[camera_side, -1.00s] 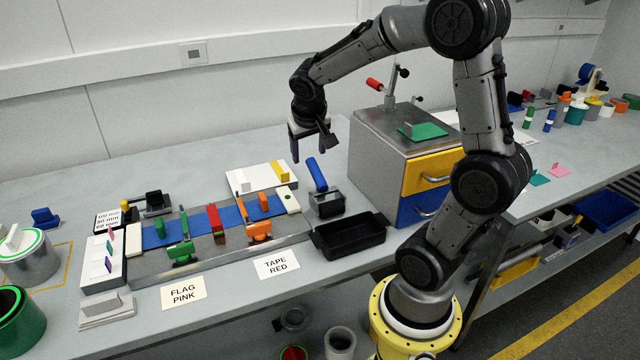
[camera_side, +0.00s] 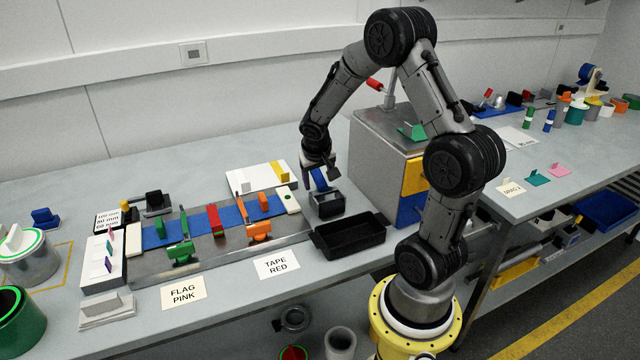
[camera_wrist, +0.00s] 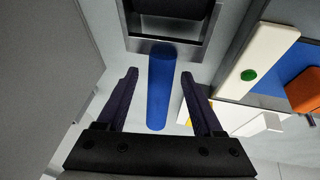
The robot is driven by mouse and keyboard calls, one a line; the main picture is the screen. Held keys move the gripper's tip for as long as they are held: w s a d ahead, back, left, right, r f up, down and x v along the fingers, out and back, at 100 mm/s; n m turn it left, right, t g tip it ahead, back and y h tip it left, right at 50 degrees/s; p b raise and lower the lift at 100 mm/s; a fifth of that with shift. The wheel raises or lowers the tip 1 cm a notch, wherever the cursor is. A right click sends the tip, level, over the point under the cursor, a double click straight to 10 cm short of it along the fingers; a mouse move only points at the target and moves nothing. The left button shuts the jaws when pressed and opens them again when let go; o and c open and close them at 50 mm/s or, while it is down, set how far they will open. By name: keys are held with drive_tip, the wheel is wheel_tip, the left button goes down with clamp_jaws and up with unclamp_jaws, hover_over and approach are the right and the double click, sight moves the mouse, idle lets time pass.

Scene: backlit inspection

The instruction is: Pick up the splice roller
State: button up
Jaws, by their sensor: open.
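The splice roller shows as a blue cylinder (camera_wrist: 160,92), apparently a handle, leaning out of a grey and black holder (camera_side: 327,206). In the side view the blue part (camera_side: 320,181) is partly hidden by my gripper (camera_side: 318,168). In the wrist view my gripper (camera_wrist: 159,75) is open, with one dark finger on each side of the blue cylinder. I see gaps between both fingers and the cylinder. Whether a roller head sits inside the holder cannot be told.
A black tray (camera_side: 350,236) stands just in front of the holder. A grey cabinet (camera_side: 384,147) with yellow and blue drawers stands close on the right. A splicing plate (camera_side: 150,263) with green, red and orange clamps lies left, beside a white block (camera_side: 288,200).

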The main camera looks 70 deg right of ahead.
sight(319, 184)
drive_tip(key=shift+x, duration=1.5)
clamp_jaws()
